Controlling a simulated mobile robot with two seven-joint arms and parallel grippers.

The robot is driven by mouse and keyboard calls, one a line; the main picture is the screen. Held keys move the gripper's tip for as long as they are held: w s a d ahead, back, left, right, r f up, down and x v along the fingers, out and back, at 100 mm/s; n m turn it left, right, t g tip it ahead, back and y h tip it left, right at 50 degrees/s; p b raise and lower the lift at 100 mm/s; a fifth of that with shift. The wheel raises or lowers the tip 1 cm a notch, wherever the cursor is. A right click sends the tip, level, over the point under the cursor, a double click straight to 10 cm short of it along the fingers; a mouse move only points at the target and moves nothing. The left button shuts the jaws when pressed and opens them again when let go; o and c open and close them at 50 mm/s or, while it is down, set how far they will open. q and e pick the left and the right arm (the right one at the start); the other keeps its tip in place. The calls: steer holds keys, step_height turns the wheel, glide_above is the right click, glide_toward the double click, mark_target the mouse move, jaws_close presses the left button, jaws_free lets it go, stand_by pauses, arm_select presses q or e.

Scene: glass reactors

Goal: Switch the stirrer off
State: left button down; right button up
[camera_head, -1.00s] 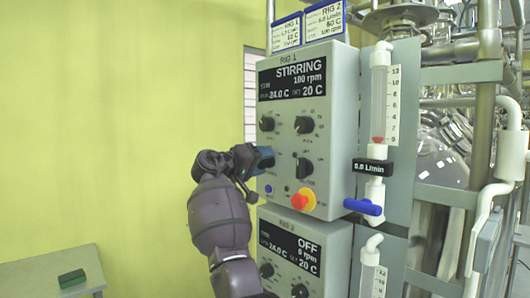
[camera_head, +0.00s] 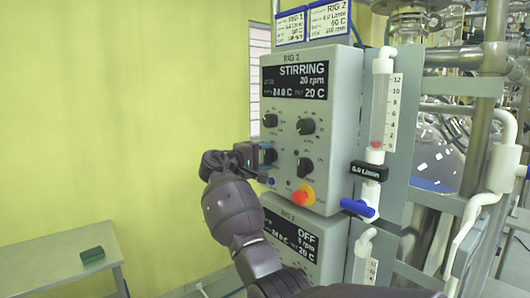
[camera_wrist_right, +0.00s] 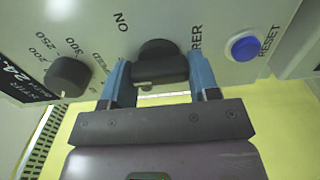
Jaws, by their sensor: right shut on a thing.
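The letters ON and a label ending in RER stand beside this knob. In the head view the gripper hides part of the knob. My left gripper is not in view.
A red emergency button (camera_head: 303,195) on a yellow base and a blue RESET button (camera_wrist_right: 244,48) are near the held knob. Other black knobs (camera_head: 306,126) sit above and right. The RIG 2 box (camera_head: 300,245), reading OFF, is below. A flow meter (camera_head: 380,105) stands right.

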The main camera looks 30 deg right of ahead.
stand_by(0.4)
steer(key=o, duration=0.9)
steer(key=shift+a, duration=0.1)
steer(key=a, duration=0.3)
steer(key=a+b, duration=0.1)
steer(key=a, duration=0.3)
steer(key=a+b, duration=0.1)
steer(key=a, duration=0.2)
steer(key=shift+s+a, duration=0.35)
steer(key=shift+s, duration=0.05)
